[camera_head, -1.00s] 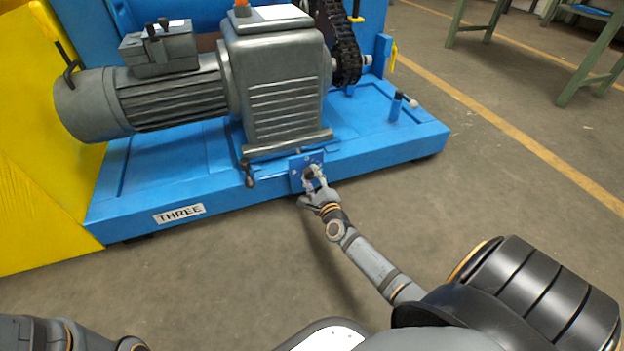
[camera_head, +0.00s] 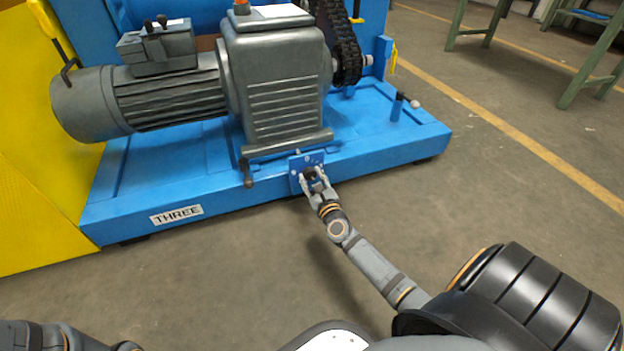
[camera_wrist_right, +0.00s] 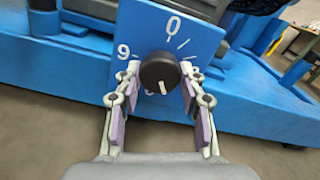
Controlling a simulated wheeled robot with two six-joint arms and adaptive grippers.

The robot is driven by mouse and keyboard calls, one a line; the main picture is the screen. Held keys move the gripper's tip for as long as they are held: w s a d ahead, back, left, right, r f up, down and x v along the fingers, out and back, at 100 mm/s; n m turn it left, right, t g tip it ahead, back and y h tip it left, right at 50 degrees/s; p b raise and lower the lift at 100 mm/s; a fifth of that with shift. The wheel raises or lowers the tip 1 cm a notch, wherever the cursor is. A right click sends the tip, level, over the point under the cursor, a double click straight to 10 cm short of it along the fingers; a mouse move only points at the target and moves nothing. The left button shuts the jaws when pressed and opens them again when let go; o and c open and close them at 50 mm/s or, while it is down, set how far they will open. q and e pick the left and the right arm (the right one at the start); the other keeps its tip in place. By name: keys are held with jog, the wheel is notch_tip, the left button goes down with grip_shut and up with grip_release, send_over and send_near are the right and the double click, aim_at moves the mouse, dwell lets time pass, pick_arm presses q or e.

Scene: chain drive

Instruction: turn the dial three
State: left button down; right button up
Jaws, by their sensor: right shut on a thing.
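The dial (camera_head: 310,173) is a black round knob on a blue plate (camera_head: 296,163) at the front edge of the blue machine base. In the right wrist view, the dial (camera_wrist_right: 159,72) has a white mark on its face, low and near the middle. The plate (camera_wrist_right: 205,40) shows a "0" above the dial, a "9" to its left and white tick lines. My right gripper (camera_head: 313,178) reaches the dial from the front, with its fingers on both sides of the knob, shut on it. The "THREE" label (camera_head: 177,215) is on the base's front face. My left gripper is out of view.
A grey motor and gearbox (camera_head: 285,95) stand on the blue base (camera_head: 385,150) above the dial, with a small lever (camera_head: 247,172) beside the plate. A black chain (camera_head: 346,50) is behind. A yellow panel (camera_head: 40,170) is at left. The floor in front is clear.

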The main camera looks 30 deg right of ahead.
jog(key=shift+f, duration=0.1)
dwell(0.5)
jog(key=o, duration=1.2)
jog(key=shift+s, duration=0.1)
jog(key=v, duration=1.1)
jog(key=shift+s+a, duration=0.2)
jog(key=shift+s, duration=0.2)
